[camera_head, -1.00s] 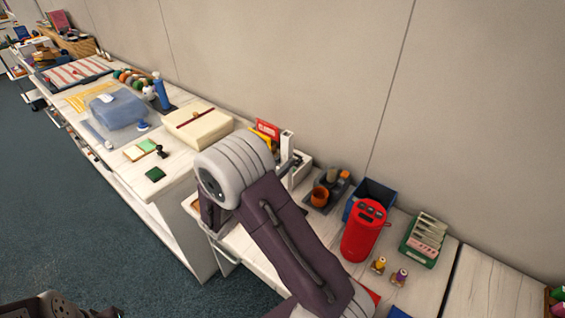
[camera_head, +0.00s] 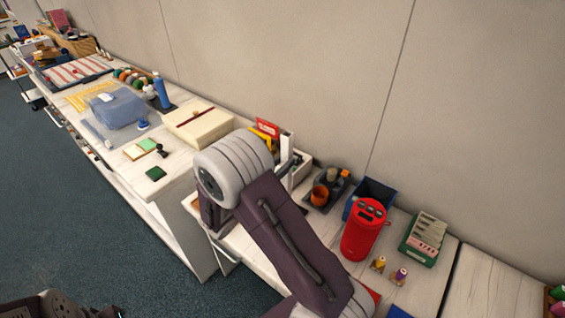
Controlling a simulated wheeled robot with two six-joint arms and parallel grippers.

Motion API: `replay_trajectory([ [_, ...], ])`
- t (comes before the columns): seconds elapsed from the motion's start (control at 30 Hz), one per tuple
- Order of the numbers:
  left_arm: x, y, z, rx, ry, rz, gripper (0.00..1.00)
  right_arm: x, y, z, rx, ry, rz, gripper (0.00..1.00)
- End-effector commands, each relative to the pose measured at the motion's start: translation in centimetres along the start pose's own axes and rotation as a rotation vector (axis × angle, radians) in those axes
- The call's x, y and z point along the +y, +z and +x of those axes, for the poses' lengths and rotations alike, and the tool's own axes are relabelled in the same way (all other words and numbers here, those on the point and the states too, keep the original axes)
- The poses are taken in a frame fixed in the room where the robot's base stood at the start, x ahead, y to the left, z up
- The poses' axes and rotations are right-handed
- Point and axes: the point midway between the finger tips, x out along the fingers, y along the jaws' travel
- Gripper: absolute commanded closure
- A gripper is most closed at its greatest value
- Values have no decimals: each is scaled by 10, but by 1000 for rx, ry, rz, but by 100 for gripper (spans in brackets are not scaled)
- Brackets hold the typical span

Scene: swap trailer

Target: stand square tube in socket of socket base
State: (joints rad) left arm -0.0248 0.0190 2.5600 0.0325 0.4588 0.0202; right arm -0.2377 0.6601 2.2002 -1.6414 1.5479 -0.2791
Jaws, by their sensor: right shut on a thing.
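The white square tube (camera_head: 287,147) stands about upright beyond my right forearm, near the wall. My right gripper (camera_head: 290,163) is shut on it; the fingers are mostly hidden behind my own wrist. The tube's lower end is hidden too. A white box-like piece (camera_head: 302,172) shows just right of the tube; I cannot tell whether it is the socket base, or whether the tube is in a socket.
A grey tray with an orange cup (camera_head: 319,195), a blue bin (camera_head: 376,189), a red canister (camera_head: 363,230) and a green card box (camera_head: 424,240) stand to the right. A cream box (camera_head: 198,128) and red and yellow items stand left of the tube.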

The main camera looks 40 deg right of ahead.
Motion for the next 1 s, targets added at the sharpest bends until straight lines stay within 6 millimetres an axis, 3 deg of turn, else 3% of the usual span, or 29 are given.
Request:
replay_trajectory([
  [1.0,0,1,8,0,0,0,64,0,-15,0,0,0,0,100],
])
